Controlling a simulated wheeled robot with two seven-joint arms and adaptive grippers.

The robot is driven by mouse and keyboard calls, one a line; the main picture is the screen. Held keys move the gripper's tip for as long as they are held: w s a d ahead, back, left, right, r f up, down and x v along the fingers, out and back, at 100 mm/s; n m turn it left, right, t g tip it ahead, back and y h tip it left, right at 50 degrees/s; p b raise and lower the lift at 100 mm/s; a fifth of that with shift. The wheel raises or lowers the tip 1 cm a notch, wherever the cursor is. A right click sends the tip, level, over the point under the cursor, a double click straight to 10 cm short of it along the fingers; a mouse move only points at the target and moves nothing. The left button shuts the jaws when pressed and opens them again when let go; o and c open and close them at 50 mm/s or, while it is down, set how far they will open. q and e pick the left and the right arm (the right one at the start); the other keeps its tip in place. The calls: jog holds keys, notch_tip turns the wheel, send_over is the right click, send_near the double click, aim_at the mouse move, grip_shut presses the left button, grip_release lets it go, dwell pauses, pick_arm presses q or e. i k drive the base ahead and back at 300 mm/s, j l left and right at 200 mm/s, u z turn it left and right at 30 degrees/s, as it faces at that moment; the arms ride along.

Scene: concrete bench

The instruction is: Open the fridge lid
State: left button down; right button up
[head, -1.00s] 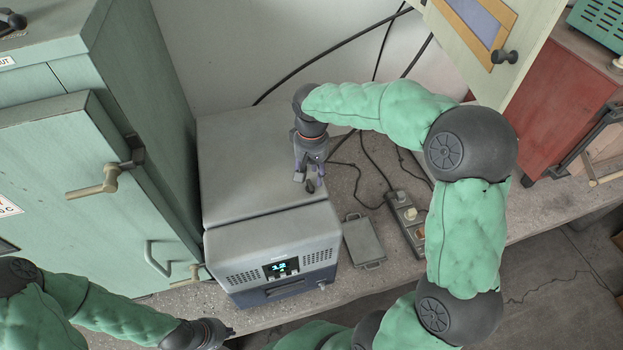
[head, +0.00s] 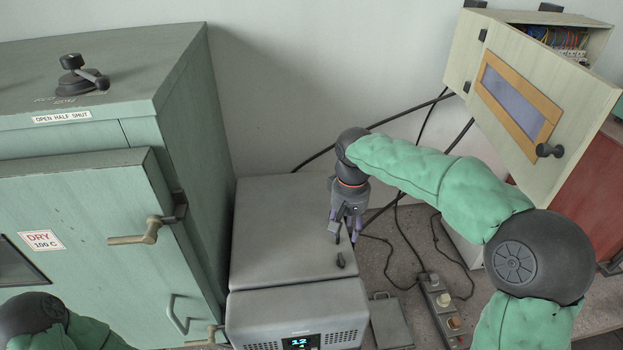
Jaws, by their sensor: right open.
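The fridge is the grey box on the bench, with a front panel (head: 298,318) that carries a small lit display and vents. Its flat lid (head: 280,232) lies shut on top, behind the front panel. A small dark knob (head: 341,260) stands near the lid's right front edge. My right gripper (head: 345,240) is open, pointing down just above and behind the knob, apart from it as far as I can tell. My left gripper is out of view; only part of my left arm shows at the lower left.
A tall green cabinet (head: 200,140) stands close on the left, with a handle (head: 150,232) on its door. A power strip (head: 440,308) and a grey flat plate (head: 390,322) lie to the right, with cables behind. An open wall box (head: 530,90) hangs at upper right.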

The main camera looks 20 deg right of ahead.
aim_at(282, 238)
jog(key=k, duration=1)
